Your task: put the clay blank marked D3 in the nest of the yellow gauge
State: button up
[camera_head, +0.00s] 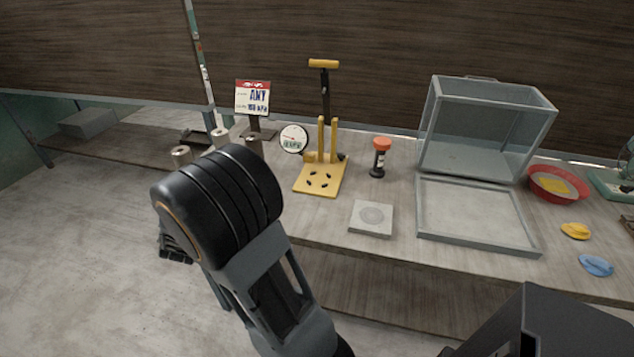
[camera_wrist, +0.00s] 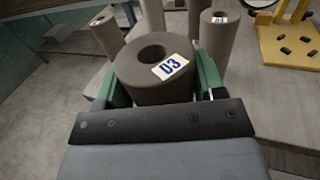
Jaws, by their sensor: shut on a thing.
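The clay blank marked D3 (camera_wrist: 150,90) is a grey-brown cylinder with a round hole in its top and a white label with blue letters. My gripper (camera_wrist: 160,78) has its green fingers on both sides of it and is shut on it in the wrist view. The yellow gauge (camera_head: 319,183) stands on the bench, with a flat base, upright posts, a black column and a yellow top bar. Part of it also shows at the upper right of the wrist view (camera_wrist: 285,52), apart from my gripper. I cannot make out its nest clearly.
Several other clay blanks stand close by, one (camera_wrist: 219,48) with a label. A dial (camera_head: 293,138), a sign (camera_head: 252,98), an orange-topped black item (camera_head: 379,158), a square plate (camera_head: 371,219) and a clear case (camera_head: 480,135) with a tray (camera_head: 428,231) stand along the bench.

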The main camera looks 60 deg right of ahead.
jog(key=s+d+r+m+g+h, duration=0.1)
jog(key=s+d+r+m+g, duration=0.45)
jog(key=s+d+g, duration=0.4)
jog(key=s+d+r+m+g+h, duration=0.2)
jog(key=s+d+r+m+g, duration=0.35)
jog(key=s+d+g, duration=0.4)
jog(key=w+d+f+t, duration=0.1)
jog(key=w+d+f, duration=0.1)
jog(key=d+f, duration=0.4)
jog(key=w+d+f+t, duration=0.1)
jog(key=w+d+f, duration=0.2)
jog(key=d+f, duration=0.4)
jog(key=shift+d+f, duration=0.3)
jog(key=shift+d, duration=0.35)
